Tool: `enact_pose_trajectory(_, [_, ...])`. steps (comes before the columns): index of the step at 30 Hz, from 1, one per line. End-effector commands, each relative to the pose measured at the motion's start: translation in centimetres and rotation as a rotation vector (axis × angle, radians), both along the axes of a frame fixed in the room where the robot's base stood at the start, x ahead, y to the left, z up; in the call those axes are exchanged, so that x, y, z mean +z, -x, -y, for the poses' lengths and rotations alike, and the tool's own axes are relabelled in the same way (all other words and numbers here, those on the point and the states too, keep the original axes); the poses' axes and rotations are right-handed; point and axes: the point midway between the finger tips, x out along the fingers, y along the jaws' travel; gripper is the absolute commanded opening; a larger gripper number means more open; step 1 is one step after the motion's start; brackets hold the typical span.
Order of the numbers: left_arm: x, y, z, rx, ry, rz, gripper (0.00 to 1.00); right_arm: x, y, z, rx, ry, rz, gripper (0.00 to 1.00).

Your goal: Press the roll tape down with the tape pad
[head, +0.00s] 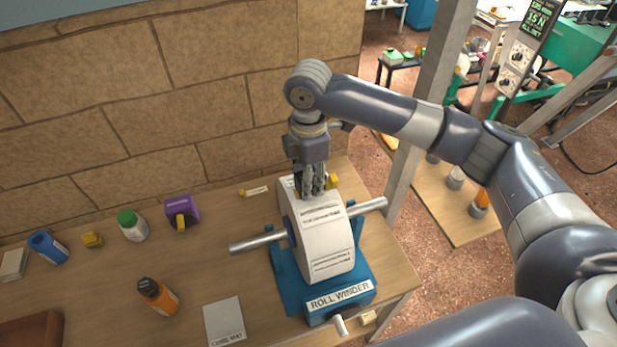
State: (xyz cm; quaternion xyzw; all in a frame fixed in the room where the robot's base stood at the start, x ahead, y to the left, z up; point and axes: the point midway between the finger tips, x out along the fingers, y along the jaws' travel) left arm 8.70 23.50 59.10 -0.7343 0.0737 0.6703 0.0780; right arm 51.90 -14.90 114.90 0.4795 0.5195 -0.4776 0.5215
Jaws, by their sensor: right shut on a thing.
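A white paper roll (326,240) sits on a blue stand labelled ROLL WINDER (340,297), with a grey bar (258,241) through it. Printed strips show on its face; I cannot tell which is the roll tape. My right gripper (312,193) points down at the top back of the roll, its fingers closed together. What it holds, likely the tape pad, is mostly hidden by the fingers. I cannot tell whether it touches the roll. A small yellow piece (333,181) shows just right of the fingers. My left gripper is out of view.
A stone wall (200,110) stands behind. A grey post (425,115) rises at the right.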

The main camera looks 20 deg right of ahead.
Motion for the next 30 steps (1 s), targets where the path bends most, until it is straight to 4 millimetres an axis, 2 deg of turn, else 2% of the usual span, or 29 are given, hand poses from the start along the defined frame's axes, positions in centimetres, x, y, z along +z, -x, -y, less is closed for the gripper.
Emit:
enact_pose_trajectory(14, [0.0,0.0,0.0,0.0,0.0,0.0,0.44,0.0,0.1,0.0,0.001,0.002,-0.006,0.14])
enact_pose_trajectory(30, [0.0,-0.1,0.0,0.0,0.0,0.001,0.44,4.4,0.0,0.0,0.001,-0.001,-0.001,0.14])
